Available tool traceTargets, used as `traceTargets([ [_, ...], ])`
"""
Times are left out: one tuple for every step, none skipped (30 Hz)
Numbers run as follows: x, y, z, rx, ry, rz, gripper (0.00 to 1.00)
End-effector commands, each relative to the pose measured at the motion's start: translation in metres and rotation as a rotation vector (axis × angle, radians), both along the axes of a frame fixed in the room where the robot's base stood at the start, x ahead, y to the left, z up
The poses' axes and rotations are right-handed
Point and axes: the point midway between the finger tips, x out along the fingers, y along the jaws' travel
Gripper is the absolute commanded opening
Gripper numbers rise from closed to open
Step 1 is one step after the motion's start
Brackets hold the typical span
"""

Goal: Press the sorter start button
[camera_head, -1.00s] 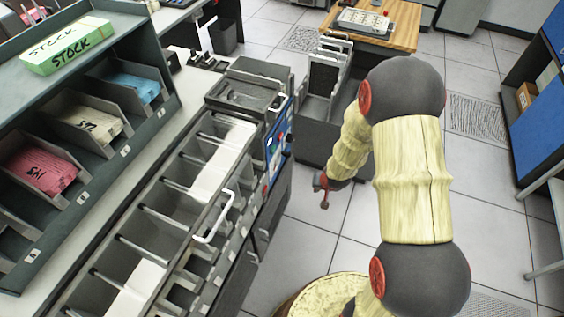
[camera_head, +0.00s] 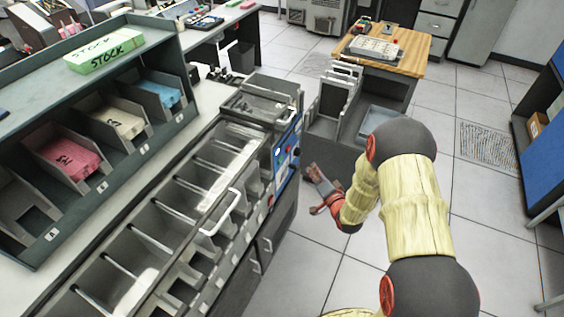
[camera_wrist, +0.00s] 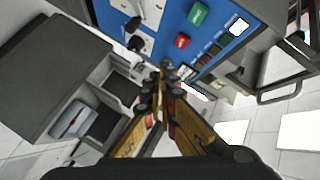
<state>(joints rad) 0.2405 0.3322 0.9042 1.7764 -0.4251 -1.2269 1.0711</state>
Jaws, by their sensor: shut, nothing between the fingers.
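The sorter (camera_head: 262,108) is a long grey machine with open pockets. Its blue control panel (camera_head: 287,147) faces right. In the wrist view the blue panel (camera_wrist: 172,12) fills the top and carries a green button (camera_wrist: 198,14), a red button (camera_wrist: 182,41) and a small white square (camera_wrist: 238,25). The buttons bear marks too small to read. My gripper (camera_head: 312,172) is right of the panel's lower part, apart from it. In the wrist view its fingers (camera_wrist: 163,78) are shut and empty, pointing below the red button.
A grey cabinet with slots (camera_head: 338,105) and a wooden-topped table (camera_head: 410,58) stand behind the gripper. A shelf (camera_head: 92,105) with card trays is at left. The sorter's white handle (camera_head: 222,214) sticks out.

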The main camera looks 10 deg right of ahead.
Motion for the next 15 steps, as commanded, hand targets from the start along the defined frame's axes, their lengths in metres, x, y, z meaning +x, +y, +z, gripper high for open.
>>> traceTargets([
  [0.000,0.000,0.000,0.000,0.000,0.000,0.00],
  [0.000,0.000,0.000,-0.001,0.001,0.000,0.00],
  [0.000,0.000,0.000,-0.001,0.001,0.000,0.00],
  [0.000,0.000,0.000,-0.001,0.001,0.000,0.00],
  [0.000,0.000,0.000,-0.002,0.000,0.000,0.00],
  [0.000,0.000,0.000,-0.002,0.000,0.000,0.00],
  [0.000,0.000,0.000,-0.002,0.001,0.001,0.00],
  [0.001,0.001,0.000,-0.002,0.001,0.001,0.00],
  [0.002,0.002,0.000,-0.003,0.001,0.001,0.00],
  [0.002,0.003,0.000,-0.003,0.001,0.002,0.00],
  [0.004,0.005,0.000,-0.003,0.001,0.002,0.00],
  [0.005,0.007,0.000,-0.004,0.001,0.002,0.00],
  [0.007,0.010,0.000,-0.004,0.002,0.003,0.00],
  [0.009,0.013,-0.001,-0.004,0.001,0.003,0.00],
  [0.012,0.017,-0.001,-0.004,0.001,0.003,0.00],
])
